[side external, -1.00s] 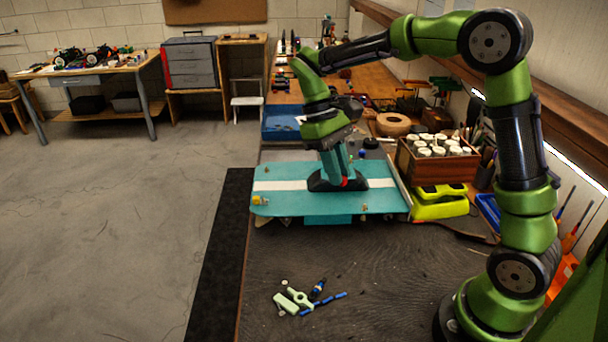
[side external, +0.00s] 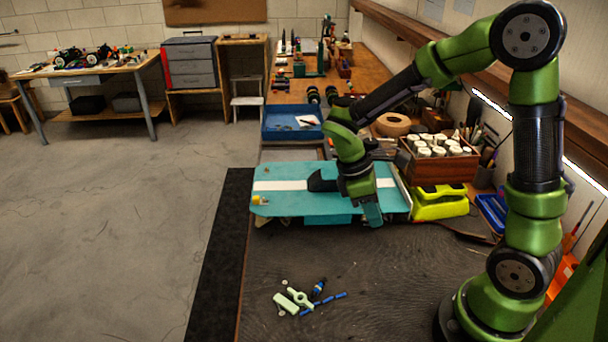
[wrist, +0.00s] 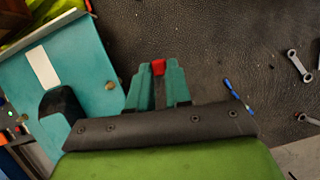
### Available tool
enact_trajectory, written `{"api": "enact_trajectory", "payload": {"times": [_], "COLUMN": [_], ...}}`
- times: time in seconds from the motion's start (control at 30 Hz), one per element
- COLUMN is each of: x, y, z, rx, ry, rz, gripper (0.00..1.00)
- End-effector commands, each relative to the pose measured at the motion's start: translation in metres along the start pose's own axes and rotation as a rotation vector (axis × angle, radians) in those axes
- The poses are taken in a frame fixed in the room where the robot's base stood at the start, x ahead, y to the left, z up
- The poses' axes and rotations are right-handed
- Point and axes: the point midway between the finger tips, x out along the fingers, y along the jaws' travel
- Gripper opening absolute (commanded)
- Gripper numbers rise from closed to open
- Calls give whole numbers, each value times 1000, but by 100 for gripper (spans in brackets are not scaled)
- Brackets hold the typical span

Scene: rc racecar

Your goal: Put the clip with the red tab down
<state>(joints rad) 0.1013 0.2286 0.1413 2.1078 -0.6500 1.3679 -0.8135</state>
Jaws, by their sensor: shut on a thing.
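My gripper (side external: 372,214) is at the near right edge of the teal car body shell (side external: 285,205), pointing down. In the wrist view my gripper (wrist: 158,88) is shut on a clip whose red tab (wrist: 158,67) shows between the fingertips. The rest of the clip is hidden by the fingers. The fingertips are over the dark mat, beside the shell (wrist: 98,65). I cannot tell the clip's height above the mat. The clip cannot be made out in the side view.
The dark mat (side external: 420,285) is largely clear in front of the shell. Pale green parts (side external: 292,303) and blue-handled tools (side external: 325,300) lie front left. A yellow clip (side external: 260,201) sits at the shell's left corner. A wooden box of jars (side external: 437,170) stands right.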

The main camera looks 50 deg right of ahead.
Motion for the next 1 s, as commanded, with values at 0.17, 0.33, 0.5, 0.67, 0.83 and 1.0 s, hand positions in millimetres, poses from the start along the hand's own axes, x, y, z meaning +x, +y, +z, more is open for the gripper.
{"api": "enact_trajectory", "payload": {"times": [0.17, 0.33, 0.5, 0.67, 0.83, 1.0], "x": [23, 48, 63, 84, 91, 90], "y": [1, 2, 3, 3, 4, 4], "z": [-2, -14, -21, -30, -33, -33], "rx": [-138, -164, -160, -159, -157, -156], "ry": [-2, -4, -2, -3, 1, 1], "rz": [56, 63, 65, 64, 67, 66], "gripper": [0, 0, 0, 0, 0, 0]}}
